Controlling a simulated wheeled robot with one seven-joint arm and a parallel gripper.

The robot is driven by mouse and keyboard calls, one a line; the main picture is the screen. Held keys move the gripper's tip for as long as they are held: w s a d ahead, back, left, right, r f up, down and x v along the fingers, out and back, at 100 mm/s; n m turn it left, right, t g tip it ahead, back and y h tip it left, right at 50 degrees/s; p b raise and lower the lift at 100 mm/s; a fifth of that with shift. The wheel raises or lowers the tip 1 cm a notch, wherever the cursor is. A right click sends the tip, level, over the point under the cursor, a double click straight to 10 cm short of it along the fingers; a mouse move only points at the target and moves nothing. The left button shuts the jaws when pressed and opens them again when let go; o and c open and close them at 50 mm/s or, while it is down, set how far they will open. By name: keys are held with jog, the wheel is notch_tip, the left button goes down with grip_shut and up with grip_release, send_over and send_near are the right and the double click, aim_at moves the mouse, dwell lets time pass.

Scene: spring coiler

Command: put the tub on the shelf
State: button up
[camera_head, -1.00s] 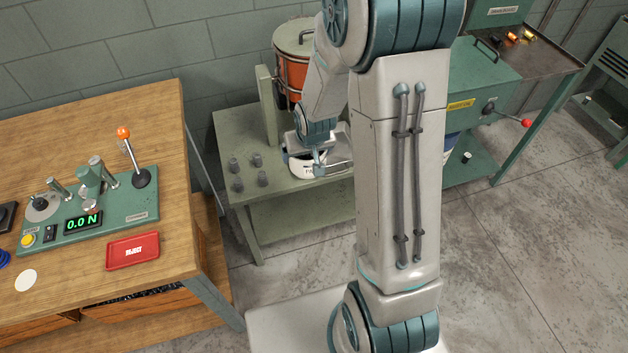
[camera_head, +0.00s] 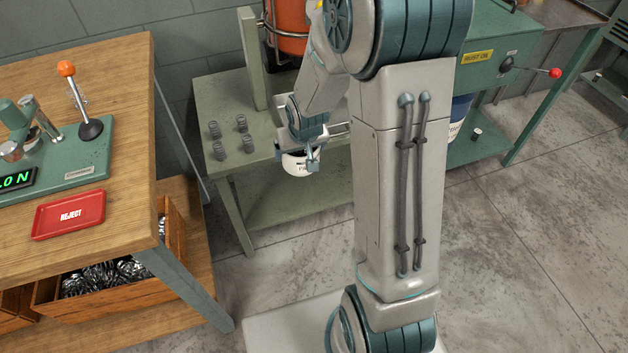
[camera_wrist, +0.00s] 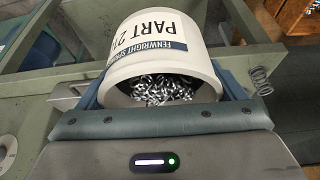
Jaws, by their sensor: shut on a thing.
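The white tub (camera_head: 294,166) hangs in my gripper (camera_head: 301,156) at the front edge of the green stand. In the wrist view the tub (camera_wrist: 150,50) shows a "PART 2" label, partly cut off, and is filled with shiny metal springs. My gripper (camera_wrist: 160,92) is shut on the tub, one finger on each side. The green stand has a low shelf (camera_head: 290,207) under its top, below and behind the tub. My arm hides the right part of this stand and shelf.
Several small grey springs (camera_head: 228,138) stand on the green stand's top (camera_head: 215,95), left of the tub. A wooden bench (camera_head: 120,80) with a red reject tray (camera_head: 68,214) and a spring-filled crate (camera_head: 110,290) is at left. Bare floor (camera_head: 290,270) lies in front.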

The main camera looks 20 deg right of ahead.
notch_tip(320, 180, down, 13)
jog(key=w+b, duration=0.1)
jog(key=b, duration=1.1)
jog(key=m+h+b, duration=0.1)
jog(key=m+b, duration=0.2)
jog(key=b, duration=1)
send_near(338, 187)
jog(key=shift+w+d, duration=0.15)
jog(key=shift+w, duration=0.75)
jog(key=shift+f+b, duration=1.15)
jog(key=shift+f, duration=0.85)
jog(key=shift+r, duration=0.1)
